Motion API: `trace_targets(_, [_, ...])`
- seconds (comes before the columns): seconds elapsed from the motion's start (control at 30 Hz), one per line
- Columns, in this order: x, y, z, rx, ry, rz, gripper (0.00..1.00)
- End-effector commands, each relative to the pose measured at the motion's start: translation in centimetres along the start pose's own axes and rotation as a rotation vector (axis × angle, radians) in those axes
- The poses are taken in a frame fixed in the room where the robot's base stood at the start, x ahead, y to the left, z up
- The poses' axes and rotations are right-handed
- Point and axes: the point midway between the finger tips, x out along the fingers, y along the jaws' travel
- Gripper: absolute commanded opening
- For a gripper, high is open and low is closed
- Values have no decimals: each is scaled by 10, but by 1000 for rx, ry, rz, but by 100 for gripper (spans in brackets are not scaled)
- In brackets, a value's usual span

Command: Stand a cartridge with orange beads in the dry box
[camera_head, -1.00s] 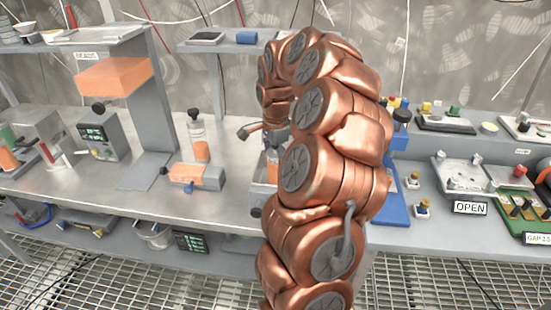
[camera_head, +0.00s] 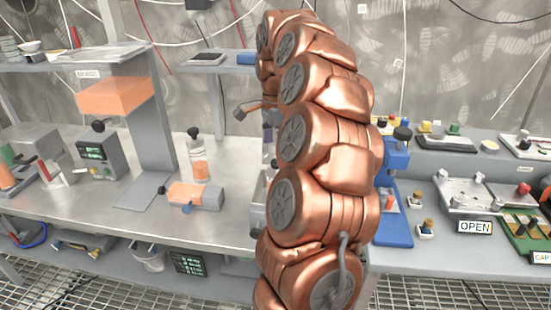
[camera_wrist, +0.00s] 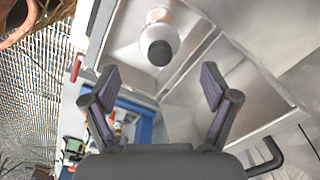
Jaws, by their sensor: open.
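A clear cartridge with orange beads (camera_head: 199,168) and a dark cap stands upright on the bench, left of my arm in the head view.
An orange-filled hopper (camera_head: 114,95) on a grey stand and a small box with a display (camera_head: 97,150) are at left. A blue stand (camera_head: 393,222), small parts and an OPEN sign (camera_head: 475,227) are at right.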

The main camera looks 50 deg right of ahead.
Motion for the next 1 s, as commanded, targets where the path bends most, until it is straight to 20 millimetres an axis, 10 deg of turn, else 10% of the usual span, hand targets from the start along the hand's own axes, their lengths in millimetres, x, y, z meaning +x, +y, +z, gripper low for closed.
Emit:
trace_targets(0.53, [-15,3,12,-52,-2,-1,86])
trace_targets(1.0, [-6,98,161,-882,-17,26,86])
